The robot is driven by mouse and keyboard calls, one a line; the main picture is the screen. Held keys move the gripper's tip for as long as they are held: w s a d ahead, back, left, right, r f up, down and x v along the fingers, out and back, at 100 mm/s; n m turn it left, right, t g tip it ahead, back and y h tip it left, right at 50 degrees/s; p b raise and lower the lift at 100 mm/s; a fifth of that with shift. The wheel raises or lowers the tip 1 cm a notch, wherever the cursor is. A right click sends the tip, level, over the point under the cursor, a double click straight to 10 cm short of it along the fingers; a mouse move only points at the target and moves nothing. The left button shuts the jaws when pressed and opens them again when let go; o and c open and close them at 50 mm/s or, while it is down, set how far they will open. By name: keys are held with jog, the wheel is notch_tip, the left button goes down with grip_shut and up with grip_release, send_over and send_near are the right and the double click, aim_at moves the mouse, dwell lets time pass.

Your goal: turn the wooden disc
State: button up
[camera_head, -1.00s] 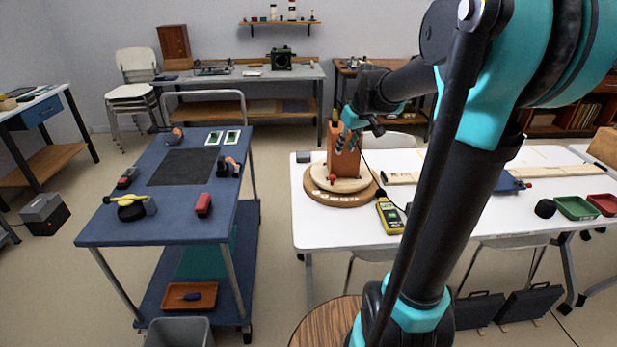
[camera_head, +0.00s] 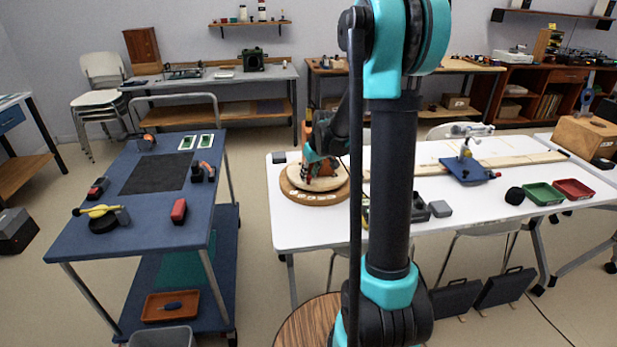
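The round wooden disc (camera_head: 301,194) lies on the left end of the white table. It has a wider brown lower layer with pale labels along its front rim, and a paler round top. An orange-brown box (camera_head: 308,157) stands on it, mostly hidden by my gripper and wrist. My gripper (camera_head: 318,168) is low over the disc, in front of the box and close to it. I cannot tell whether it touches the box or the disc. The fingers are small and dark here, so their opening does not show.
My upright arm hides part of the white table (camera_head: 285,228) right of the disc. A small dark block (camera_head: 279,157) sits behind the disc at left. A blue cart (camera_head: 140,235) with several items stands to the left, across a floor gap. Green (camera_head: 544,194) and red (camera_head: 573,189) trays lie far right.

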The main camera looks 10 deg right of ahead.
jog(key=shift+x, duration=0.85)
grip_shut()
